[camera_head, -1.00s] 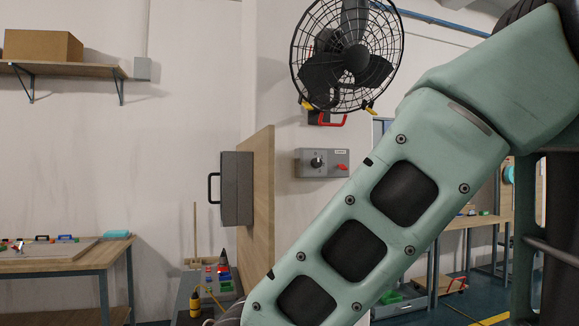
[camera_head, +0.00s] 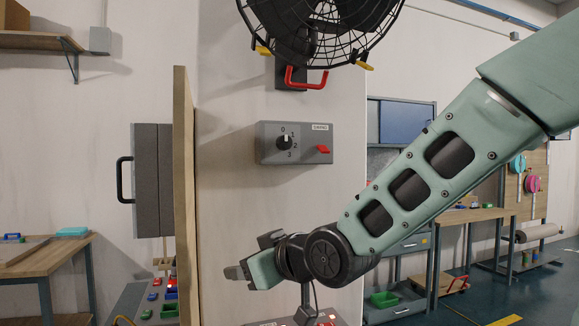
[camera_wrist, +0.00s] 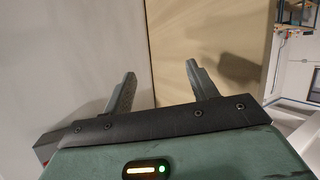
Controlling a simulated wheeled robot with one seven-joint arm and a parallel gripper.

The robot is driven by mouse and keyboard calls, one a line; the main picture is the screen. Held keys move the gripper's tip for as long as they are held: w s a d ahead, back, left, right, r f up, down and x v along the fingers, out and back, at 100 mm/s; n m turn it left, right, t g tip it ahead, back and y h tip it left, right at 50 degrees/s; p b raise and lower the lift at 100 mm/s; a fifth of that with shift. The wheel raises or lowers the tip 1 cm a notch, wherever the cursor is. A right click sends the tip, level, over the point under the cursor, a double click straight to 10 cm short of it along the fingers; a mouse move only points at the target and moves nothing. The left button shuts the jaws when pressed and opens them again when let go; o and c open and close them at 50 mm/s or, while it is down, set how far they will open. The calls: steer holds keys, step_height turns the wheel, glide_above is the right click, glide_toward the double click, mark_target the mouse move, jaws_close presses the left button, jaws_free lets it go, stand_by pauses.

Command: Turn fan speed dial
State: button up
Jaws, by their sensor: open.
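The fan speed dial (camera_head: 285,142) is a black knob with a white pointer on a grey wall control box (camera_head: 308,154). The numbers 0 to 3 stand around it, and a red switch (camera_head: 323,149) sits to its right. The black wire-caged fan (camera_head: 318,25) hangs on the wall above the box. My gripper (camera_head: 250,256) is below and slightly left of the box in the head view, apart from it. In the wrist view, its two fingers (camera_wrist: 158,85) are spread with nothing between them. The dial cannot be made out in the wrist view.
A wooden panel (camera_head: 184,200) stands upright left of the control box, with a grey handled box (camera_head: 152,180) on its far side. A red handle (camera_head: 306,80) projects below the fan. Workbenches stand at left and right.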

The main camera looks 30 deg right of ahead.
steer(key=w+d+r+m+t+h, duration=0.1)
steer(key=d+r+m+t+h, duration=0.15)
steer(key=d+r+t, duration=0.45)
steer(key=t+h+p, duration=0.2)
steer(key=h+p, duration=0.1)
steer(key=p, duration=0.8)
glide_toward(286, 142)
steer(key=p+x, duration=0.6)
steer(key=x, duration=0.2)
steer(key=shift+w+r, duration=0.1)
steer(key=c, duration=1)
